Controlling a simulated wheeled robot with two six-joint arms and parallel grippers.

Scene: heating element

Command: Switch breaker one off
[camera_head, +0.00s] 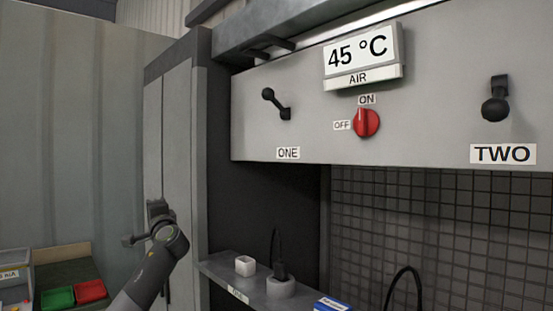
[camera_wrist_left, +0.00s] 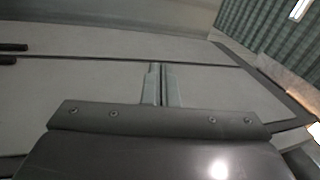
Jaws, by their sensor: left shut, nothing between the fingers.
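Breaker one's black lever (camera_head: 277,104) is on the left of the grey panel (camera_head: 330,125), above the label "ONE" (camera_head: 288,153). Its round knob points up and to the left from its pivot. My left gripper (camera_head: 158,207) is below and to the left of the lever, well apart from it, in front of the grey cabinet. In the left wrist view the two fingers (camera_wrist_left: 161,84) are together with nothing between them, and the grey cabinet doors (camera_wrist_left: 105,80) fill much of the picture. My right gripper is not in view.
Breaker two's lever (camera_head: 495,103) is at the panel's right. A red knob (camera_head: 367,123) with ON and OFF labels sits between, under a "45 °C" display (camera_head: 362,50). Below are a shelf (camera_head: 225,272) with small items and a black mesh (camera_head: 440,230). Green and red bins (camera_head: 75,293) stand lower left.

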